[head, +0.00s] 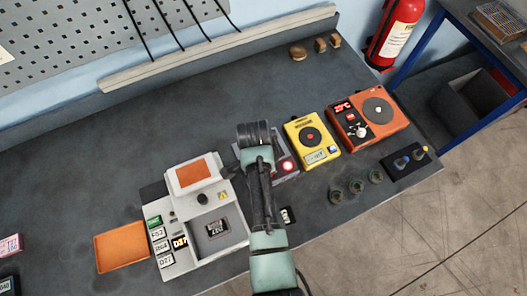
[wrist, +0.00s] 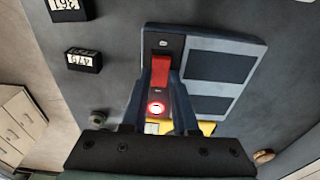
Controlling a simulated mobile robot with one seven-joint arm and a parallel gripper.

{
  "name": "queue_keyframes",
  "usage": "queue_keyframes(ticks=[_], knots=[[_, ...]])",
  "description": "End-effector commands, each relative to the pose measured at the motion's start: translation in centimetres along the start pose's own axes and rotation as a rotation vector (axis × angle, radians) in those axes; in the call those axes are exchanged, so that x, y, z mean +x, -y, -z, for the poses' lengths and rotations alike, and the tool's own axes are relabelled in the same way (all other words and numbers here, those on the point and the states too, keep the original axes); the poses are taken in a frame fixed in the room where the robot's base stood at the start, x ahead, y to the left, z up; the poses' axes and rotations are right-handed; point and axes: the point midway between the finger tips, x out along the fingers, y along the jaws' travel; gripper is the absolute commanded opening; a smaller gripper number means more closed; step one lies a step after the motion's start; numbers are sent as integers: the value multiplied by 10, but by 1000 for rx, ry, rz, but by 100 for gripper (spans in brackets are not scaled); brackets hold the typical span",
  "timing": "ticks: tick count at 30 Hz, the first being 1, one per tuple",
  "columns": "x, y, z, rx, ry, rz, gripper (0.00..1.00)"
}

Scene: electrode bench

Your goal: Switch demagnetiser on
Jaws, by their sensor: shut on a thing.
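The demagnetiser (wrist: 248,66) is a grey box with two dark pads on top. A red switch lever (wrist: 162,68) stands on its narrow side strip. My gripper (wrist: 162,72) has its fingers on either side of the red lever and is shut on it. A round red lamp (wrist: 156,108) glows on the same strip, between my fingers. In the head view the glowing red lamp (head: 288,167) also shows, but my arm hides most of the demagnetiser, and the fingertips cannot be made out.
A yellow device (head: 312,140) and an orange hotplate-like device (head: 368,118) stand to the right. A white machine (head: 180,258) with an orange panel stands to the left, beside an orange tray (head: 122,248). Small labelled dark blocks (wrist: 84,60) lie near the demagnetiser. The back of the bench is mostly clear.

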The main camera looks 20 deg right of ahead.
Motion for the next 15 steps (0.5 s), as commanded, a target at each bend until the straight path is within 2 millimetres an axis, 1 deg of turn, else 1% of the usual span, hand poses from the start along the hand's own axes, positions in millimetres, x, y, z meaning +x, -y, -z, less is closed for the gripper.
queue_keyframes(ticks=[4,5,9,10,15], knots=[[0,0,0,1,0,1,0],[0,0,0,1,0,1,29],[0,0,0,1,-1,1,54],[0,0,0,0,-1,1,57],[0,0,0,0,-1,1,57]])
